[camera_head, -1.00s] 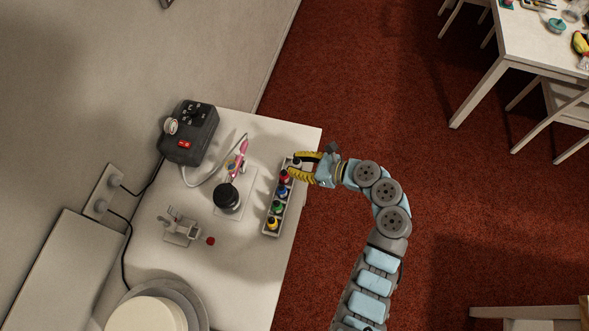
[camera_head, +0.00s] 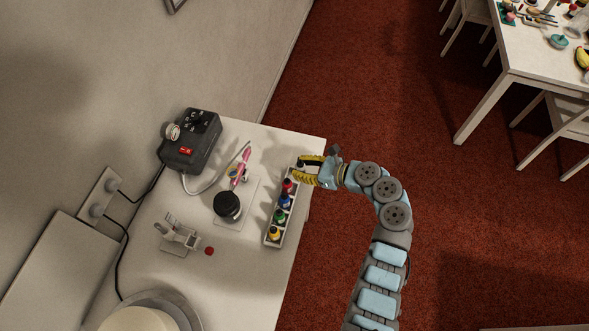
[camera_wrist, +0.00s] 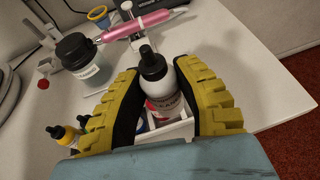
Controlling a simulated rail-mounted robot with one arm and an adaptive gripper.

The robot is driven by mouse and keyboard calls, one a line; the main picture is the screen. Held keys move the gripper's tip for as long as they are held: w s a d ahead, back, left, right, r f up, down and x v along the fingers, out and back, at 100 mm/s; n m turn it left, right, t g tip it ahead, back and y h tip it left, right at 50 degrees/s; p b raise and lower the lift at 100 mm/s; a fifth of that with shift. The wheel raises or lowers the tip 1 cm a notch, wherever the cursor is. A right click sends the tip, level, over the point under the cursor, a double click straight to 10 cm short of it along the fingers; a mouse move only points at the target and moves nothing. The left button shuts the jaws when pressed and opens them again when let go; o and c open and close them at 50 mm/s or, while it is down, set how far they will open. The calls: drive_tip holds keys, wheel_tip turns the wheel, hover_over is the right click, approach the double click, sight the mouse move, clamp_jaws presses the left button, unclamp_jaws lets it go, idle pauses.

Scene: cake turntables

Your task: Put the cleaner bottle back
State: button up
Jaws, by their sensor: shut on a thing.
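My gripper (camera_head: 308,170) is at the far end of the bottle rack (camera_head: 269,242) on the white table. In the wrist view its yellow fingers (camera_wrist: 158,100) are shut on the cleaner bottle (camera_wrist: 161,90), a white bottle with a black cap, upright between them. Only the bottle's dark cap shows in the head view (camera_head: 299,164). A pale wall of the rack (camera_wrist: 178,133) shows behind and below the bottle. The bottle's base is hidden, so I cannot tell whether it touches the rack's floor.
Red (camera_head: 288,186), blue (camera_head: 285,202), green (camera_head: 280,216) and yellow (camera_head: 274,233) bottles stand in the rack. A black-lidded jar (camera_head: 228,204), pink airbrush (camera_head: 239,171), grey compressor (camera_head: 190,140) and empty stand (camera_head: 178,238) are left of it. The table's edge lies close to the right.

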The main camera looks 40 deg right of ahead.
sight(296, 166)
drive_tip(key=w+f, duration=0.1)
drive_tip(key=f, duration=0.1)
drive_tip(key=w+d+f+b, duration=0.1)
drive_tip(key=w+f, duration=0.1)
drive_tip(key=shift+w+d+f, duration=0.2)
drive_tip(key=shift+f, duration=0.1)
drive_tip(key=shift+w+d+f, duration=0.2)
drive_tip(key=shift+w+f, duration=0.2)
drive_tip(key=shift+w+f+b, duration=0.25)
drive_tip(key=shift+f+b, duration=0.1)
drive_tip(key=shift+f, duration=0.1)
drive_tip(key=shift+f+b, duration=0.35)
drive_tip(key=shift+f, duration=1.1)
drive_tip(key=shift+f, duration=0.1)
drive_tip(key=o, duration=0.5)
drive_tip(key=shift+d, duration=0.1)
